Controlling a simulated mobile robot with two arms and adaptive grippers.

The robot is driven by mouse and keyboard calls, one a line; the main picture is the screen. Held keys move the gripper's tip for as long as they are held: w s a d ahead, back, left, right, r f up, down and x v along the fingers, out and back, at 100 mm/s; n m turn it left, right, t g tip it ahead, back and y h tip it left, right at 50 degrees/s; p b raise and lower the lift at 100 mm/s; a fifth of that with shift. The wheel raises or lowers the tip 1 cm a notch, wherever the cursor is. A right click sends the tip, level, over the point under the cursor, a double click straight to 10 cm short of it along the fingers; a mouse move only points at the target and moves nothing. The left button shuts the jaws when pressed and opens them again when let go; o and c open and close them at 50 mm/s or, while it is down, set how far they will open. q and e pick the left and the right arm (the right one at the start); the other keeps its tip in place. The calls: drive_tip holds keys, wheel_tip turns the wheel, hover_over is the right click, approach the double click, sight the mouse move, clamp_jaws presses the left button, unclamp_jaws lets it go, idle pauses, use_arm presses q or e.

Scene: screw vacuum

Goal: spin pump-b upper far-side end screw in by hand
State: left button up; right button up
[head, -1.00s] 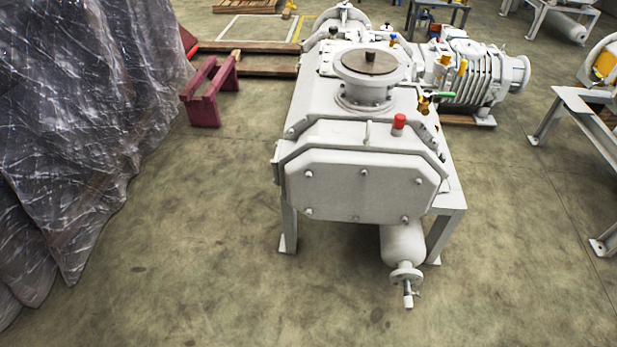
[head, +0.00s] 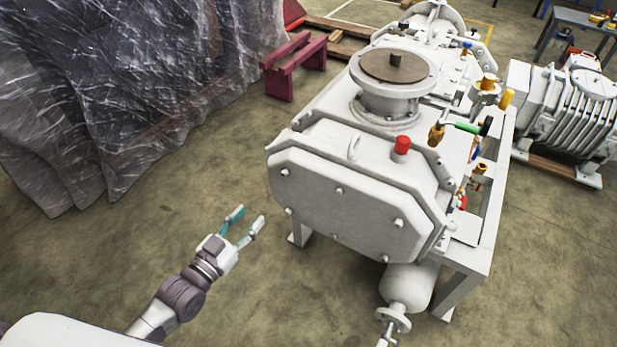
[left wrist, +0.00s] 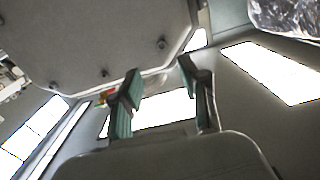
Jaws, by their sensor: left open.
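The white pump (head: 340,150) stands on a metal frame, with its flat end cover (head: 340,215) facing me. Screw heads show around the cover, among them an upper left one (head: 285,172), an upper middle one (head: 339,191) and an upper right one (head: 399,223). I cannot tell which is the named screw. My left gripper (head: 250,214) is open and empty, left of the cover and apart from it. In the left wrist view the open fingers (left wrist: 158,66) point up past the cover (left wrist: 85,35), and a screw (left wrist: 162,44) shows near them. My right gripper is not in view.
A red-capped fitting (head: 402,145) and a round flange (head: 395,68) sit on the pump. A pipe with a valve (head: 393,318) hangs below it. Plastic-wrapped goods (head: 120,90) stand at the left. A maroon stand (head: 295,65) is behind. Floor between is clear.

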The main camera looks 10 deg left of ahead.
sight(283, 175)
use_arm(q)
drive_tip(key=x, duration=0.9)
drive_tip(key=r+x, duration=0.1)
drive_tip(key=x, duration=0.3)
drive_tip(key=shift+w, duration=0.35)
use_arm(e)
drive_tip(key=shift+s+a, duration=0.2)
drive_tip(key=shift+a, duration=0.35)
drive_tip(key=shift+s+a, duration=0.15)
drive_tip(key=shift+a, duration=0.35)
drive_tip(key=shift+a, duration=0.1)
use_arm(q)
clamp_jaws()
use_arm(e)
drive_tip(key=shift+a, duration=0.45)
